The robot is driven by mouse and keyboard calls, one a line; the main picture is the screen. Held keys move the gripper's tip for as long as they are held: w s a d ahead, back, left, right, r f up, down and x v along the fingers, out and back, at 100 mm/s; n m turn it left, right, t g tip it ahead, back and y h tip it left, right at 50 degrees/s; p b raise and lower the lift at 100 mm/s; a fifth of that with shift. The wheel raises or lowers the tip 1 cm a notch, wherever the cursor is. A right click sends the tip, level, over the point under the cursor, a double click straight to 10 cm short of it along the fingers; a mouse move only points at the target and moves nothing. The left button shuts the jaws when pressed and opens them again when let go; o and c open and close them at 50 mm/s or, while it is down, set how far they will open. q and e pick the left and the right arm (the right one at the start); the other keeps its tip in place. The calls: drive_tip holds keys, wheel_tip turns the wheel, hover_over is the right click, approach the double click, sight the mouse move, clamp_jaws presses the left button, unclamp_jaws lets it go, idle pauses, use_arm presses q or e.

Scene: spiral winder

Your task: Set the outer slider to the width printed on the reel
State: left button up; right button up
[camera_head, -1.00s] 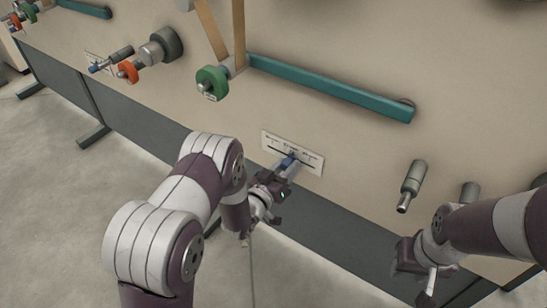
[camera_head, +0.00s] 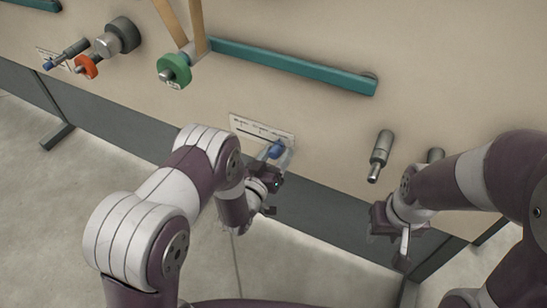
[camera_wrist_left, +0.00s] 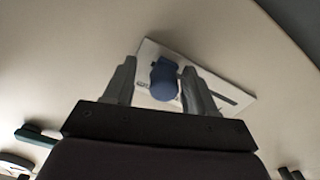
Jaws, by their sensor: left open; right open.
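A blue slider knob (camera_head: 277,149) sits on a white scale plate (camera_head: 246,126) with a dark slot, toward the plate's right end. In the left wrist view the blue knob (camera_wrist_left: 163,80) stands between the two fingers of my open left gripper (camera_wrist_left: 158,78), on the plate (camera_wrist_left: 232,92). In the head view my left gripper (camera_head: 276,163) partly covers the plate's lower right. The scale print is too small to read. The green reel hub (camera_head: 174,69) carries a small pale label, unreadable here. My right gripper (camera_head: 390,235) is open, empty, low in front of the panel.
A teal bar (camera_head: 290,66) runs right from the green hub. A grey cylindrical handle (camera_head: 381,152) sticks out right of the plate. At upper left are an orange knob (camera_head: 86,67) and another blue knob (camera_head: 48,64) on a plate. The panel around the plate is clear.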

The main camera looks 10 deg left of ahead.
use_arm(q)
drive_tip(key=p+v, duration=0.3)
drive_tip(key=v, duration=0.9)
drive_tip(key=shift+s+p, duration=0.3)
drive_tip(key=shift+p, duration=0.05)
drive_tip(key=shift+a, duration=0.15)
